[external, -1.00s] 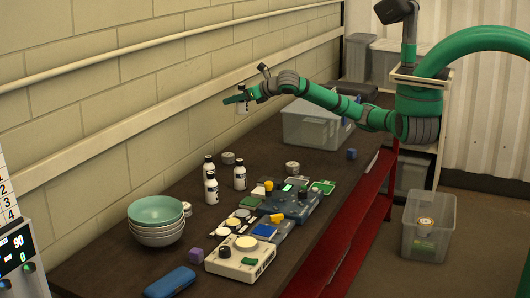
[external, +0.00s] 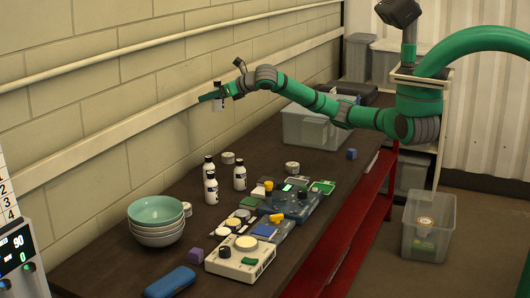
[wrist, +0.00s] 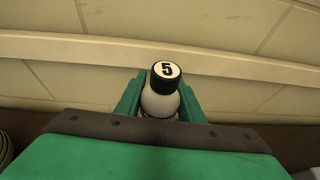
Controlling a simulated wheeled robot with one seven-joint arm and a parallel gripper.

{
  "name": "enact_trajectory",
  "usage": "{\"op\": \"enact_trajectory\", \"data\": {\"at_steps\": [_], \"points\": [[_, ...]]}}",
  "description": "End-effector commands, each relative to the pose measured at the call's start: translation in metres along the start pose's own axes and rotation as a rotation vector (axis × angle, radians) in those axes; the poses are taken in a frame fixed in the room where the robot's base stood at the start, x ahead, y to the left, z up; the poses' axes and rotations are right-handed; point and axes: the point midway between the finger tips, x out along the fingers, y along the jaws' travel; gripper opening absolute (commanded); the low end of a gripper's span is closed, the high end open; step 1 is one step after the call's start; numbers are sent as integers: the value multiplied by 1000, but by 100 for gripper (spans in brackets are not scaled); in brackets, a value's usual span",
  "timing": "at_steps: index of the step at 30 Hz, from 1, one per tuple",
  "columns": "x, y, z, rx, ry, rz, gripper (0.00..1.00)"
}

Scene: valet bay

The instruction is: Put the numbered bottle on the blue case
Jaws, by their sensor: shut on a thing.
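My gripper (external: 213,97) is shut on a white bottle (external: 218,104) with a black cap. In the wrist view the bottle (wrist: 160,101) stands between the green fingers (wrist: 158,98), and its cap top shows a 5. It is held in the air near the wall, above the bench. The blue case (external: 170,282) lies closed on the near end of the bench, well below and to the left of my gripper. Its top looks bare.
Several other white bottles (external: 239,177) stand on the bench (external: 105,252) below my gripper. Stacked bowls (external: 157,238) and a small purple block (external: 195,255) are near the case. Electronic boxes (external: 241,262) line the front edge. A clear bin (external: 308,125) stands farther back.

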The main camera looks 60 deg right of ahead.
Motion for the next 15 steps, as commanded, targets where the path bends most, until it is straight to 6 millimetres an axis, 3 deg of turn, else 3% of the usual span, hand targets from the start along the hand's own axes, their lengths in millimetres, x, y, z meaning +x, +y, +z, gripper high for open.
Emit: {"op": "enact_trajectory", "data": {"at_steps": [1, 15], "points": [[5, 23, 0, -4, 1, 12, 9], [23, 213, -18, -33, 2, 81, 9]]}}
